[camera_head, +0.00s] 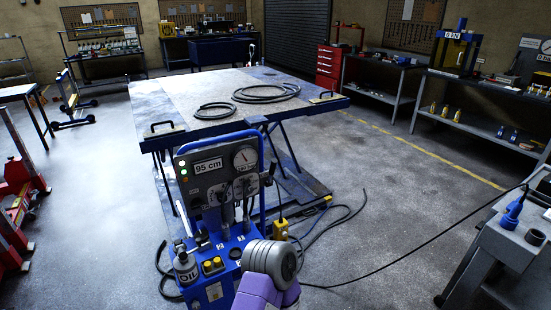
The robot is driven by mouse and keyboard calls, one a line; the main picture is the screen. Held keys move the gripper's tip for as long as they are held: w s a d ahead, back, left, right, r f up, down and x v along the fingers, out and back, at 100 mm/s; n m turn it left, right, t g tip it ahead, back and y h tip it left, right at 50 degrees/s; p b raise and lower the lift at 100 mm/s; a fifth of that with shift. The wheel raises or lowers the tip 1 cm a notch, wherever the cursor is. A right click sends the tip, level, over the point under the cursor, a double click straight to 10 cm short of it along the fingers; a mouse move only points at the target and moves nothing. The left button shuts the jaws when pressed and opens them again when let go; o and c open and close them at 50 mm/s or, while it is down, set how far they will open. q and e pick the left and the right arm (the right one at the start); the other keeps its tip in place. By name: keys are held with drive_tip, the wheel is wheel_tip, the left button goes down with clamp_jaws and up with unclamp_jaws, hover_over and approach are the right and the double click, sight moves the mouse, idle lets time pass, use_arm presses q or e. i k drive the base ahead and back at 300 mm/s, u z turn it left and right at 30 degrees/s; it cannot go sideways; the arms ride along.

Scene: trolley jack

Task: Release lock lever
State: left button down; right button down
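A blue lift table (200,85) stands raised in the middle of the room. At its near end is a blue control unit with a dark panel (200,180), a "95 cm" display (208,166) and a round dial (245,158). Dark upright levers (226,215) stand below the panel; their labels are too small to read, so I cannot tell which is the lock lever. My purple arm with a grey rounded wrist comes in from the bottom, just right of the control unit's base. No gripper fingers show; the wrist hides what lies beyond it.
Black cables (340,222) lie on the floor to the right. A grey bench (510,245) stands at right, a red jack (18,185) at left. Hoses (266,92) lie on the tabletop.

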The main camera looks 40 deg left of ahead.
sight(271, 171)
drive_tip(key=z, duration=0.2)
drive_tip(key=i, duration=1.2)
drive_tip(key=u, duration=0.4)
drive_tip(key=i, duration=1.5)
drive_tip(key=u, duration=1.7)
drive_tip(key=i, duration=0.55)
drive_tip(key=u, duration=0.55)
